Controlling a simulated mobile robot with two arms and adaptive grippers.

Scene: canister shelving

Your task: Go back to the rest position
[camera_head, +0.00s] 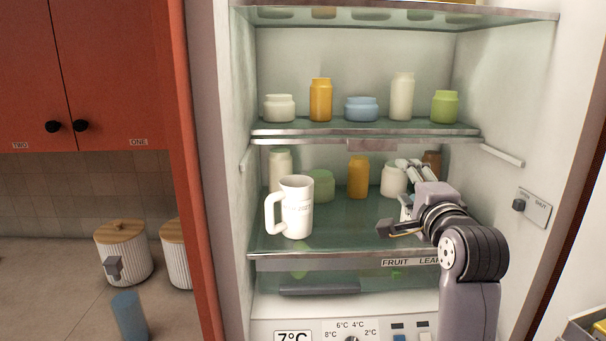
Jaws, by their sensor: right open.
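My right gripper (398,199) reaches into the open fridge from the right, at the middle shelf. Its fingers are spread, one high and one low. A white item (405,209) shows partly between them, mostly hidden by the gripper; I cannot tell if they touch. A white jar (393,180) stands just behind. A white mug (296,207) with its handle to the left stands at the front left of this shelf. My left gripper is not in view.
Several jars stand on the upper shelf (365,128). Green, orange and white containers stand behind the mug. The fridge's right wall (510,100) is close to my right arm. At left are a red cabinet (100,70) and a ribbed canister (123,250) on the counter.

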